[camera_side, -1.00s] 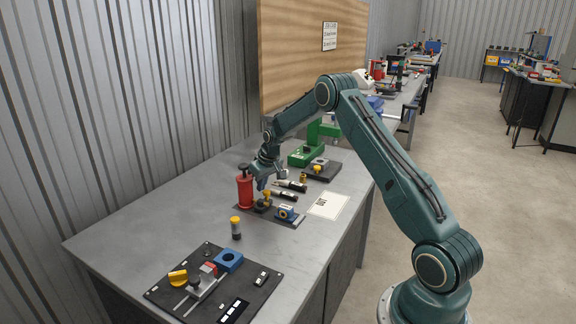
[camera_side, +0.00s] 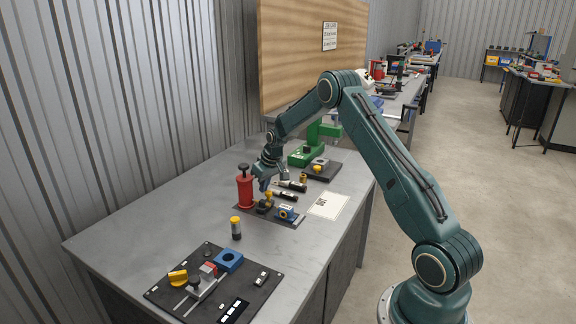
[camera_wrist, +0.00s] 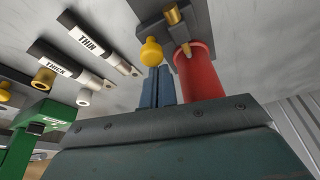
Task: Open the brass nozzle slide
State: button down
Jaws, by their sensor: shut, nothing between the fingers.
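A dark plate (camera_side: 296,224) on the bench carries a dark block with a yellow-gold knob (camera_side: 268,195). In the wrist view the round yellow knob (camera_wrist: 152,51) stands beside the fingertips, with brass parts (camera_wrist: 173,16) on the dark block behind it. Which brass part is the sliding one, and how far it is open, I cannot tell. My gripper (camera_side: 262,184) is low over this block, right next to the red cylinder. In the wrist view its blue fingers (camera_wrist: 157,84) are together and empty. Whether they touch the knob is unclear.
A red cylinder (camera_side: 245,190) stands close left of my gripper. Labelled dark tools (camera_side: 288,186) and a green stand (camera_side: 306,156) lie behind. A yellow-capped tube (camera_side: 236,228) stands in front; the bench's left is clear.

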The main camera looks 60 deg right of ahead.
jog(key=shift+r, duration=0.1)
jog(key=v, duration=0.9)
jog(key=shift+s+r, duration=0.2)
jog(key=shift+r, duration=0.2)
jog(key=s+d+f+n+t+y, duration=0.2)
jog(key=s+n, duration=0.6)
jog(key=n, duration=0.8)
jog(key=shift+d+n+t+y, duration=0.4)
jog(key=shift+d+t+y, duration=0.2)
jog(key=shift+y, duration=0.4)
jog(key=shift+f, duration=0.2)
jog(key=shift+x, duration=4.95)
